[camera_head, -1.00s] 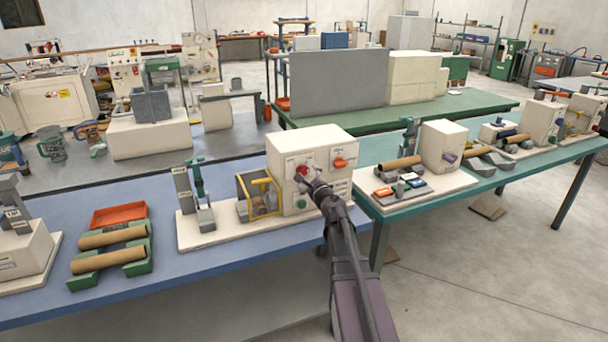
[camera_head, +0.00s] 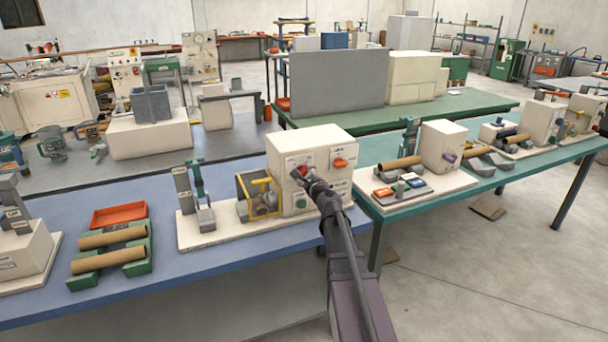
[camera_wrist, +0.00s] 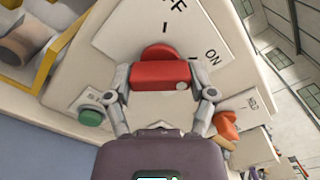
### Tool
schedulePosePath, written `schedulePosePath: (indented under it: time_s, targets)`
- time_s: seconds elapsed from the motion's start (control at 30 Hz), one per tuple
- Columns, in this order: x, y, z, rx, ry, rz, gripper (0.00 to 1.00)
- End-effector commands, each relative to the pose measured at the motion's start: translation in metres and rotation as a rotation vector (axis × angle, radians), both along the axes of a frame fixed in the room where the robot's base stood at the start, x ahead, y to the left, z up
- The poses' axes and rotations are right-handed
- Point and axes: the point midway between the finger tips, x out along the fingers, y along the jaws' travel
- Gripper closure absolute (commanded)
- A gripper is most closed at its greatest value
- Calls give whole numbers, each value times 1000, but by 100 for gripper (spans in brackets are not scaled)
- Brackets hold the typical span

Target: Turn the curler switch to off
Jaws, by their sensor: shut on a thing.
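The curler's switch is a red knob (camera_wrist: 160,75) on the front of a cream control box (camera_head: 285,145). In the wrist view a white label plate (camera_wrist: 125,45) behind it shows a partly cut-off "FF" at the top and "ON" to the right. A pale dot sits near the right end of the red handle. My gripper (camera_wrist: 161,82) is shut on the handle, one finger at each end; it also shows in the head view (camera_head: 302,174), where it largely hides the knob. I cannot tell exactly which mark the knob points to.
A green button (camera_wrist: 92,117) and an orange knob (camera_wrist: 227,125) lie close on either side of my fingers. A yellow guard frame (camera_head: 262,184) stands left of the box. Cardboard tubes (camera_head: 108,258) rest on green stands at the left. The floor at right is mostly clear.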

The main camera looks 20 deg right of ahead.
Motion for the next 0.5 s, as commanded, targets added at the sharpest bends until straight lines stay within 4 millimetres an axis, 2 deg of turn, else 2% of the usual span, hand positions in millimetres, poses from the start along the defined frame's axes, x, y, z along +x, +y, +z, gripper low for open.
schedulePosePath:
  time_s: [0.27, 0.5]
  targets:
    - [1, 0, 0, -20, 0, 0, 76]
    - [2, 0, 1, -106, -1, 1, 76]
